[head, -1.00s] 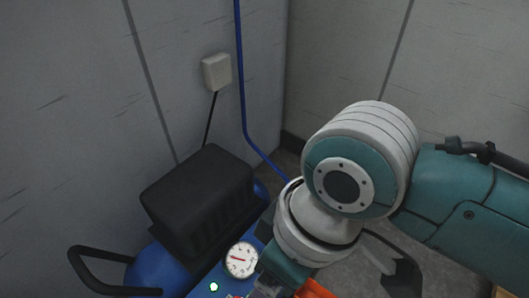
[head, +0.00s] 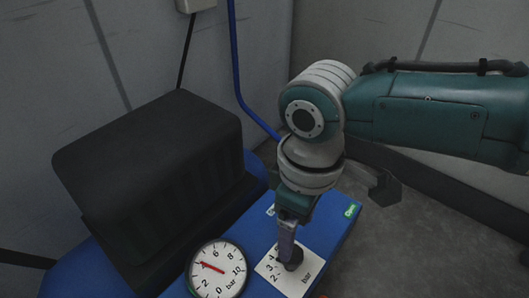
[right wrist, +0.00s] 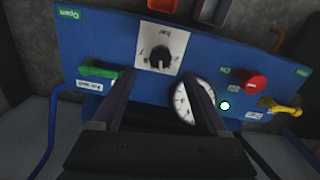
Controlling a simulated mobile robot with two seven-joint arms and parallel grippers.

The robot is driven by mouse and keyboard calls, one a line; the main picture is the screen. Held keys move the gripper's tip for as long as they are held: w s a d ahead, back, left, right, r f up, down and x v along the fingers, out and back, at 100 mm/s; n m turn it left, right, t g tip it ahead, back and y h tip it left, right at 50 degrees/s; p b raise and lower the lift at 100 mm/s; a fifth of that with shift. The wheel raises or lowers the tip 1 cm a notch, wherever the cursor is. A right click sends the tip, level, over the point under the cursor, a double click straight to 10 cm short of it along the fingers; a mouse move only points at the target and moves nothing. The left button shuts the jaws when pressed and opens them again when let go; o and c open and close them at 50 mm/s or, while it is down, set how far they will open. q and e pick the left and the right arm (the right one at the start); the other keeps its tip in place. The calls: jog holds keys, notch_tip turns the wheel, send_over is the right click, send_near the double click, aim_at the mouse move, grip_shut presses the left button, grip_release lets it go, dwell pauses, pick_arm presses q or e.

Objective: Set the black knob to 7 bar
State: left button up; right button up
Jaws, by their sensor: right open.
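The black knob (head: 294,261) sits on a white scale plate (head: 313,264) with printed numbers and "bar", on the blue panel. In the right wrist view the knob (right wrist: 160,58) shows just beyond my fingertips; I cannot read its setting. My right gripper (head: 288,246) points down at the knob in the head view and partly covers it. In the right wrist view the fingers (right wrist: 158,85) are apart with nothing between them. A round gauge (head: 217,269) left of the knob has a red needle near 4. My left gripper is out of view.
A black ribbed cover (head: 150,170) stands left of the panel. The right wrist view shows a green lever (right wrist: 100,70), a red knob (right wrist: 250,83) and a yellow lever (right wrist: 282,107) on the panel. A blue hose (head: 236,70) runs down the wall.

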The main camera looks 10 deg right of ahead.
aim_at(298, 256)
notch_tip(298, 256, down, 8)
jog(key=b, duration=0.5)
jog(key=shift+r, duration=0.1)
jog(key=shift+c, duration=0.4)
grip_shut()
